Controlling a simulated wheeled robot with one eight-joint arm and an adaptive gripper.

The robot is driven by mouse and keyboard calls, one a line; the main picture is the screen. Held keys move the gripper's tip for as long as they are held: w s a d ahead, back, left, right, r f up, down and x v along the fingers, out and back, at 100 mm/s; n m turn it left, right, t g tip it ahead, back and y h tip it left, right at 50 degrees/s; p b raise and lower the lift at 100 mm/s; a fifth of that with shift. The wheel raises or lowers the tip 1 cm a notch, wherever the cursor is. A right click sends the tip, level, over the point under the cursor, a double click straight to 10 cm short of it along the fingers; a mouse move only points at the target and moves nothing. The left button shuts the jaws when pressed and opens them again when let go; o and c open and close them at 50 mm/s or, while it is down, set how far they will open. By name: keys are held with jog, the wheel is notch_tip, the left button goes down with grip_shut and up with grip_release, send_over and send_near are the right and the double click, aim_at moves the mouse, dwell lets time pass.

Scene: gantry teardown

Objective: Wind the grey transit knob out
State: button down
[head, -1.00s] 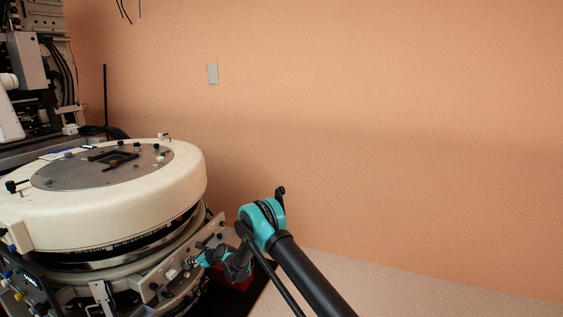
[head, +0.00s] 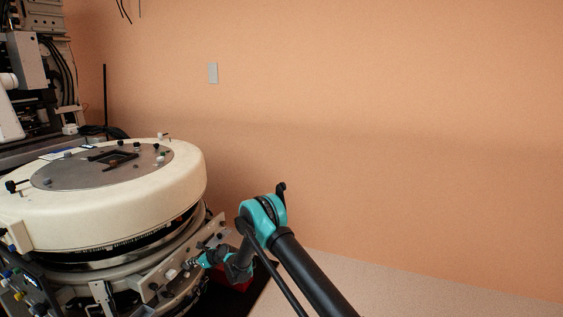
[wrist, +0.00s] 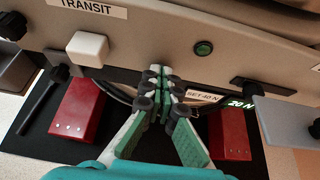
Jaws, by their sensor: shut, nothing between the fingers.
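A pale grey, square-faced knob (wrist: 88,48) sits on the panel below the TRANSIT label (wrist: 88,7) in the wrist view. It looks like the transit knob. My gripper (wrist: 159,72) is shut and empty, its green-padded fingertips at the panel to the right of this knob and apart from it. Whether the tips touch the panel I cannot tell. In the head view my gripper (head: 190,263) is at the side panel (head: 160,277) below the round cream housing (head: 110,213). The transit knob is too small to make out there.
A green button (wrist: 204,47) lies right of my fingertips. A black knob (wrist: 12,26) is at the far left. Red blocks (wrist: 78,112) (wrist: 230,133) stand below on a black surface, one each side. A grey block (wrist: 287,121) is at the right. Dark cables run behind my fingers.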

jog(key=shift+s+d, duration=0.3)
jog(key=shift+d, duration=0.4)
jog(key=shift+s+d, duration=0.3)
jog(key=shift+d, duration=0.45)
jog(key=shift+s+d, duration=0.3)
jog(key=shift+d, duration=0.4)
